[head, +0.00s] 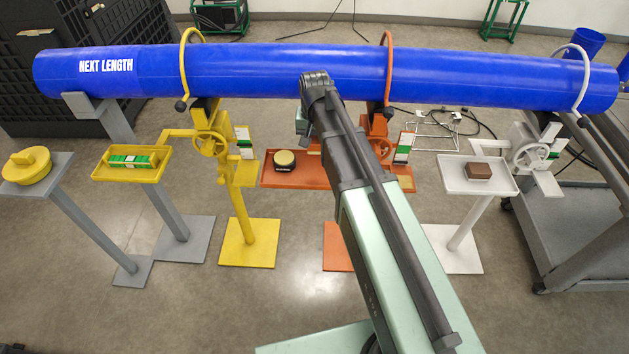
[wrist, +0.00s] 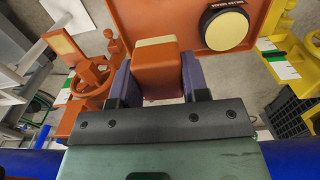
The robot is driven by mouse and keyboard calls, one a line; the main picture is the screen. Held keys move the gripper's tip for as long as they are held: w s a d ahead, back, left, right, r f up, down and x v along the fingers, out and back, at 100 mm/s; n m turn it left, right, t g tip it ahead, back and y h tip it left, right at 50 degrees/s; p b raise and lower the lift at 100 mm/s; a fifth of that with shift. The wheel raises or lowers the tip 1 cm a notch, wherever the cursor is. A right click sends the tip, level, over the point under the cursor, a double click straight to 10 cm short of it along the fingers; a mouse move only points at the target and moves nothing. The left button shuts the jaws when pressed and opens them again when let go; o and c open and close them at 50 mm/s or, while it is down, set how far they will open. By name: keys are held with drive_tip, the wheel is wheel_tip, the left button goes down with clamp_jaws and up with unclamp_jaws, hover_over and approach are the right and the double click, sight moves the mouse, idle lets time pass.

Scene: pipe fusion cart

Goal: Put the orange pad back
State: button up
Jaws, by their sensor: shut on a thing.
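My gripper (wrist: 159,74) is shut on the orange pad (wrist: 156,78), an orange block with a cream strip at its far end. In the wrist view the pad sits between the two dark fingers, its far end overlapping the near edge of the orange tray (wrist: 190,15). I cannot tell whether pad and tray touch. In the head view the orange tray (head: 275,180) is below the blue pipe, partly behind my arm, which hides the pad and fingertips. A round black tin with a cream top (head: 284,161) stands on the tray; it also shows in the wrist view (wrist: 227,26).
The blue pipe (head: 250,72) runs across above the stands. The orange handwheel (wrist: 92,78) is close left of my gripper in the wrist view. A yellow tray (head: 130,174) holds a green-and-white block. A white tray (head: 455,184) holds a brown block (head: 478,171).

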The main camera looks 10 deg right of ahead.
sight(314, 173)
wheel_tip(314, 173, down, 10)
drive_tip(key=b, duration=0.7)
drive_tip(key=shift+f+b, duration=0.25)
drive_tip(key=shift+b, duration=0.15)
drive_tip(key=shift+r+p, duration=0.3)
drive_tip(key=shift+f, duration=0.2)
drive_tip(key=o, duration=1)
drive_tip(key=shift+c, duration=0.2)
drive_tip(key=shift+r, duration=0.15)
wheel_tip(314, 173, up, 12)
drive_tip(key=p, duration=1.2)
drive_tip(key=shift+r, duration=0.25)
drive_tip(key=s+n, duration=0.3)
drive_tip(key=s, duration=1.5)
drive_tip(key=shift+s+f, duration=0.2)
